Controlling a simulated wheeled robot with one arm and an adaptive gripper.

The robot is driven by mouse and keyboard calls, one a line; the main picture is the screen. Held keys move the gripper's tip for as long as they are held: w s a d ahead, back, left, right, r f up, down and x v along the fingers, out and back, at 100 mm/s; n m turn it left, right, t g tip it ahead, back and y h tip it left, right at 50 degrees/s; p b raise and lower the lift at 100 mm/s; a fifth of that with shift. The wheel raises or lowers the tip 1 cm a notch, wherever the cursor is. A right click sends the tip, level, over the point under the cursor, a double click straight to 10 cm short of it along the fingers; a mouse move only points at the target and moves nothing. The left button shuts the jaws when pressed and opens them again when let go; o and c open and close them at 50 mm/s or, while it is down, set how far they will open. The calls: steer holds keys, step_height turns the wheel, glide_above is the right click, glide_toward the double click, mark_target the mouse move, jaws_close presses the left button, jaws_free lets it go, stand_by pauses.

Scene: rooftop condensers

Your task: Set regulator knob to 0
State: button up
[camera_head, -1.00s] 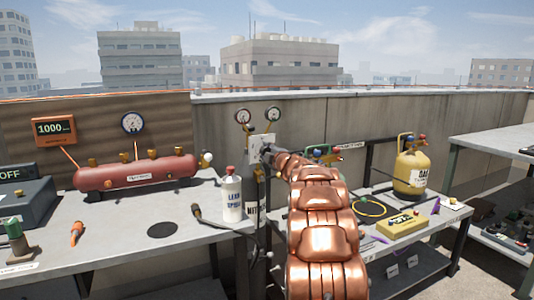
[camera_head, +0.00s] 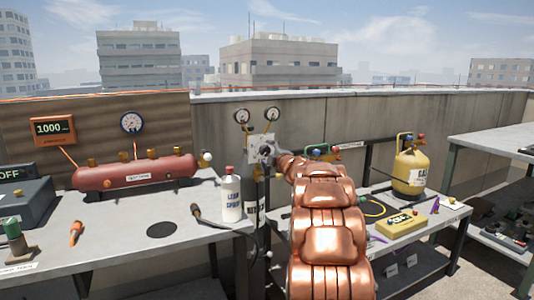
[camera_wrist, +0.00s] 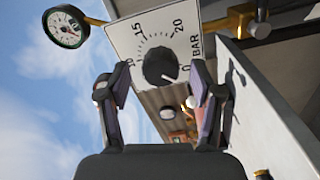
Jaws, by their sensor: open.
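The regulator knob (camera_wrist: 160,67) is black and round with a white pointer line. It sits on a white dial plate (camera_wrist: 140,22) marked 15, 20, 0 and BAR in the wrist view. The pointer line points to the lower right of the picture, near the 0; the exact reading is hard to tell. My gripper (camera_wrist: 150,88) is open and empty, with its fingers on either side of the knob in the picture and apart from it. In the head view the dial plate (camera_head: 254,151) shows behind my arm's end, and the knob is not clear.
Two gauges (camera_head: 241,116) stand above the plate. A white spray bottle (camera_head: 231,198) and a red manifold (camera_head: 135,172) are on the left bench. A yellow gas cylinder (camera_head: 410,172) and yellow meter (camera_head: 401,224) are on the right bench.

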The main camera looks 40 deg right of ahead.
steer(key=v, duration=0.9)
steer(key=shift+s+a, duration=0.1)
stand_by(0.5)
